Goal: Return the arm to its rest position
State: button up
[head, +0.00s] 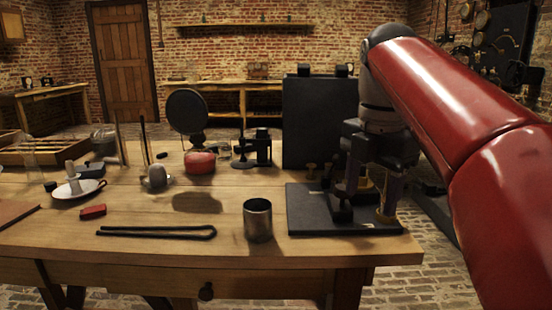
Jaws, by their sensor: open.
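My red arm (440,95) reaches in from the right and bends down at a grey wrist. My gripper (368,203) points down at the right end of the wooden table. Its two fingers are apart, with a gap between them, over or in front of a black base plate (312,212). Dark and brass fittings on the plate overlap the fingers in this view, so I cannot tell whether they touch. I see nothing clearly held. A metal cup (258,221) stands upright to the left of the plate, apart from the gripper.
A tall black panel (318,122) stands close behind the gripper. The wooden table (150,262) also bears black tongs (155,232), a small red block (93,211), a white dish (75,190), a round dark disc (187,111) and a red round object (200,162).

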jog(key=s+f+m+t, duration=0.2)
jog(key=s+f+m, duration=0.5)
jog(key=f+m, duration=0.4)
jog(key=s+f+m+t, duration=0.3)
jog(key=s+f+m, duration=0.4)
jog(key=f+m, duration=0.4)
jog(key=m, duration=0.2)
jog(key=shift+f+m, duration=0.25)
jog(key=shift+m, duration=0.05)
jog(key=shift+d, duration=0.1)
